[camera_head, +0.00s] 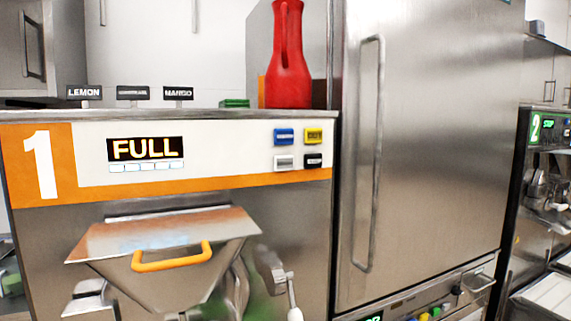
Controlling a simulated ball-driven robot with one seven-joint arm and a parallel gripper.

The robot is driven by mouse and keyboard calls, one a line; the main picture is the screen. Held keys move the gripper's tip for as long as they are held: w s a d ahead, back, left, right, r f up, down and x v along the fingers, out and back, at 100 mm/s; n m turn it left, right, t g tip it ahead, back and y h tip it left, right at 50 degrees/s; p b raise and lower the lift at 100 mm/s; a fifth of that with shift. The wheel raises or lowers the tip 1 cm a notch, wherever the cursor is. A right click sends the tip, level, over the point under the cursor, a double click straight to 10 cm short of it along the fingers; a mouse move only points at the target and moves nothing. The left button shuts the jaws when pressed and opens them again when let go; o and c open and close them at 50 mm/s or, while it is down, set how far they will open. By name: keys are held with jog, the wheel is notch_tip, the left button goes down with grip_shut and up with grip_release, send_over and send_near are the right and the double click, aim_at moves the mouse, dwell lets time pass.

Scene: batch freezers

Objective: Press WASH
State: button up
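Batch freezer 1 (60,230) fills the left of the view, with a white and orange front panel. Its display (145,149) reads FULL in yellow letters. At the panel's right is a block of buttons: a blue button (284,136), a yellow button (313,136), a pale grey button (284,162) and a black button (313,160). Their small labels are too blurred to read, so I cannot tell which is WASH. My gripper is not in view.
A hopper lid with an orange handle (172,258) and a metal lever (274,274) jut out below the panel. A red jug (288,60) and flavour signs (84,92) stand on top.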

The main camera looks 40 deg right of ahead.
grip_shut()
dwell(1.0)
